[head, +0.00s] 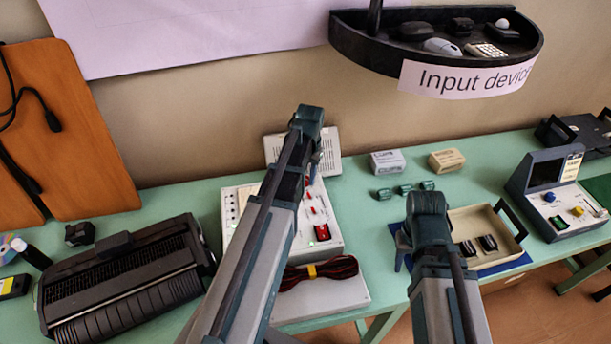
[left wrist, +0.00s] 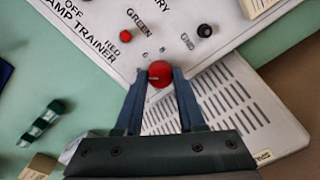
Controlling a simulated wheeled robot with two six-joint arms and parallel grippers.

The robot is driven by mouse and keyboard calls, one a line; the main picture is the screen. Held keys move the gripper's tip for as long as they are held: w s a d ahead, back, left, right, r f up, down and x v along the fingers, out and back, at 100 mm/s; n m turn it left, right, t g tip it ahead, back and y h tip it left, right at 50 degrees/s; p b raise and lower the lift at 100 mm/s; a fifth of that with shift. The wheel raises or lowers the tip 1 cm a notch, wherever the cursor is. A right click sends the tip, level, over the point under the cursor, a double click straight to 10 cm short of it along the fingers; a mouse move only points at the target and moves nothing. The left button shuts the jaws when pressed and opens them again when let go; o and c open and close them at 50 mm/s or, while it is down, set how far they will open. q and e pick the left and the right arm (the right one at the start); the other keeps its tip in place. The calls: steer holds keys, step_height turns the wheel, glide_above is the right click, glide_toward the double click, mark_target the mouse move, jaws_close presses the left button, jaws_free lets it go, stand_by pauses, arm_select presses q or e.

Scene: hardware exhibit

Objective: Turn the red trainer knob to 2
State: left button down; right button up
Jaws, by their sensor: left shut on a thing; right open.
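The red trainer knob (left wrist: 160,74) shows in the left wrist view, on the white panel of the lamp trainer (left wrist: 95,20). A pale pointer line marks its face, and small printed marks sit beside it. The two fingers of my left gripper (left wrist: 159,82) are on either side of the knob, shut on it. In the head view my left gripper (head: 308,125) is over the trainer (head: 240,193), and my arm hides the knob. No mark reading 2 can be made out. My right gripper (head: 427,207) is in front of the beige tray, its fingers mostly hidden; it is open.
A red jack (left wrist: 126,36) and a black jack (left wrist: 204,31) are near the knob. The beige tray (head: 508,232) holds dark parts. Small boxes (head: 388,162) stand behind it. A black printer (head: 120,280) is at left, and a blue console (head: 545,180) at right.

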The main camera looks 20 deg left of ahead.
arm_select(q)
steer(key=shift+n, duration=0.3)
steer(key=n, duration=0.3)
steer(key=shift+n, duration=2.4)
steer(key=c, duration=0.5)
jaws_free()
steer(key=shift+r, duration=0.1)
